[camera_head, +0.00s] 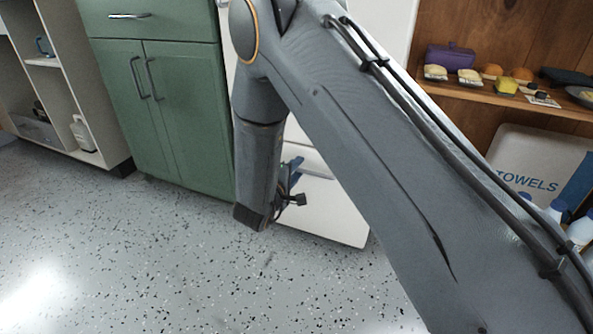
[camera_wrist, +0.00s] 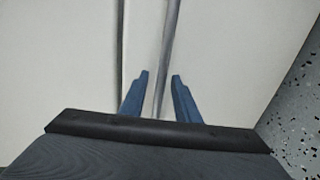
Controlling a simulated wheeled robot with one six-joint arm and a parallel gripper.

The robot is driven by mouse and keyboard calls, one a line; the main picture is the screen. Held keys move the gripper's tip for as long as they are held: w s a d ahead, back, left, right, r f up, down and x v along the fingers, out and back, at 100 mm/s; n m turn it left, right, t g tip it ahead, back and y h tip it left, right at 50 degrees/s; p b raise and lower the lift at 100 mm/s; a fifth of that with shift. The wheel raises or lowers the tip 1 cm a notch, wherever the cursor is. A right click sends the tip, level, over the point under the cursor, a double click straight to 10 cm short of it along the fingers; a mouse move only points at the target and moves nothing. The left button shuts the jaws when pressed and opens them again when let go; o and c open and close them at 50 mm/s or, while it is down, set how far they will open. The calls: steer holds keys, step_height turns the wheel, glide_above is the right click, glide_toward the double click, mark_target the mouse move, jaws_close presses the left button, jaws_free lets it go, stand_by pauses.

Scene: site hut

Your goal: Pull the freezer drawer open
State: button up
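The white freezer (camera_head: 325,212) stands beyond my arm in the head view, its lower drawer front partly hidden by the arm. In the wrist view the pale drawer front (camera_wrist: 225,60) fills much of the picture, with a dark seam to its left. A grey bar handle (camera_wrist: 168,40) runs from the top edge down between the blue fingers of my gripper (camera_wrist: 158,77). The fingers are apart, with gaps beside the bar, and no grip on it shows. In the head view a blue finger (camera_head: 297,166) shows in front of the freezer.
A green cabinet (camera_head: 190,110) stands left of the freezer, with open shelving (camera_head: 85,60) further left. A wooden shelf (camera_head: 500,98) with food items and a towels box (camera_head: 530,165) are at right. Speckled floor (camera_head: 150,250) is clear in front.

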jaws_close()
steer(key=shift+s, duration=0.15)
